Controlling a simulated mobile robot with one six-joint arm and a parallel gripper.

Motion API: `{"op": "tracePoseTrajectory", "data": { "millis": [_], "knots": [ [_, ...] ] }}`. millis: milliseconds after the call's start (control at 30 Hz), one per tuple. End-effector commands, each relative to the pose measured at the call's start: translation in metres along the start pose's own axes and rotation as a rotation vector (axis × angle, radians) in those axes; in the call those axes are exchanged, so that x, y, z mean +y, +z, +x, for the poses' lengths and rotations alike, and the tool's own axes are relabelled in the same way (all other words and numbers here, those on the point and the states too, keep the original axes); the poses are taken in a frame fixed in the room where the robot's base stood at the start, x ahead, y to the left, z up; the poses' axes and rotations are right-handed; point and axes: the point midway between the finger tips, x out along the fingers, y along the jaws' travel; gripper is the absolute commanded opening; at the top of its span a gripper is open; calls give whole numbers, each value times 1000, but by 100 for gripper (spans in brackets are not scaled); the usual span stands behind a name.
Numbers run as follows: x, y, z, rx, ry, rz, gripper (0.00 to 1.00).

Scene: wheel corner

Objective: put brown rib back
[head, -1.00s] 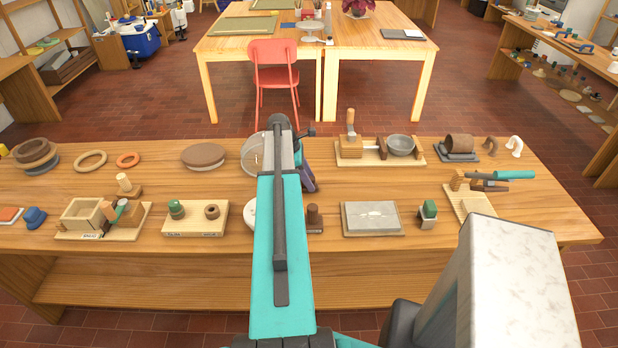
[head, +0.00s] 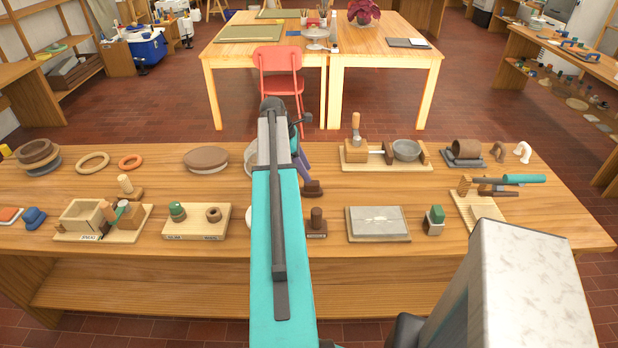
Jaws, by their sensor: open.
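A small brown piece (head: 313,187), which may be the brown rib, lies on the wooden workbench (head: 345,265) just right of my arm. It has a low, wide base and a raised middle. My gripper (head: 303,163), largely hidden behind my teal arm, shows as a purple part just above and behind this piece. It is open, and I see nothing held in it.
A wooden rack (head: 372,165) with a grey bowl (head: 406,150) stands behind right. A grey slab (head: 377,223) and a brown post (head: 316,222) are nearer. A round brown disc (head: 206,157) lies left. Bare bench shows along the front.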

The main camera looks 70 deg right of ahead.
Motion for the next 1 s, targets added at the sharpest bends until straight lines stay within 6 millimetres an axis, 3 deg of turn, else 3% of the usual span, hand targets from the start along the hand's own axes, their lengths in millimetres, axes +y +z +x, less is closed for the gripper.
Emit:
{"op": "tracePoseTrajectory", "data": {
  "millis": [500, 1000],
  "knots": [
    [1, -1, -61, 0, 1, -1, 43],
    [0, 0, -71, 0, 0, -1, 43]
  ]
}}
